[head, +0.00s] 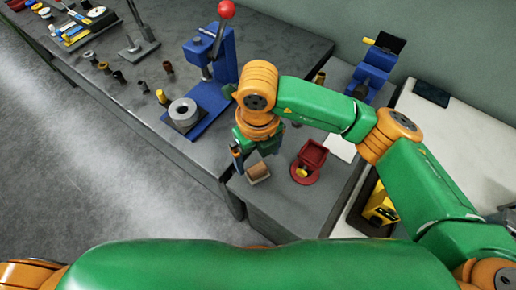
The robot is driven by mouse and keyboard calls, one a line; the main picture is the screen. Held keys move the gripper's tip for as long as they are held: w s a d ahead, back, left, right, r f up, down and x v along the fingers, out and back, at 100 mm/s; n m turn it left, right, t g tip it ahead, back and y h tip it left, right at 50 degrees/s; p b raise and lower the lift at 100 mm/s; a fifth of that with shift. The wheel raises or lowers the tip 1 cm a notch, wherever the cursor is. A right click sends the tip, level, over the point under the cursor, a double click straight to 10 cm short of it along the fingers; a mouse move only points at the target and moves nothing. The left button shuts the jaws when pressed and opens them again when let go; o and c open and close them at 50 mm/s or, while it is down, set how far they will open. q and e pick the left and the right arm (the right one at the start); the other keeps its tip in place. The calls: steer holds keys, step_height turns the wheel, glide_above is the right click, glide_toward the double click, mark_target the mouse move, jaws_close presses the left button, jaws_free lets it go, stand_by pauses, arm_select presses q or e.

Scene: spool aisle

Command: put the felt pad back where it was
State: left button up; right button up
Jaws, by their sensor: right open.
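My right gripper (254,163) points down over the near end of the grey bench, with its jaws open. A small brown piece with a pale grey edge (258,171) lies just below or between its fingers. I cannot tell whether they touch it, or whether it is the felt pad. No other thing is clearly a felt pad. A flat dark piece (432,93) lies on the white surface at the right, and a flat white sheet (341,148) lies partly behind my right arm. My left gripper is out of view.
A blue lever press (215,60) with a red knob stands left of my right arm, a grey ring (184,112) at its base. A red holder (309,160) stands close right of the gripper. Several small bushings lie left, and a blue device (372,72) stands behind.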

mark_target(258, 169)
step_height(258, 169, up, 5)
steer(key=shift+f, duration=0.2)
steer(key=shift+r, duration=0.1)
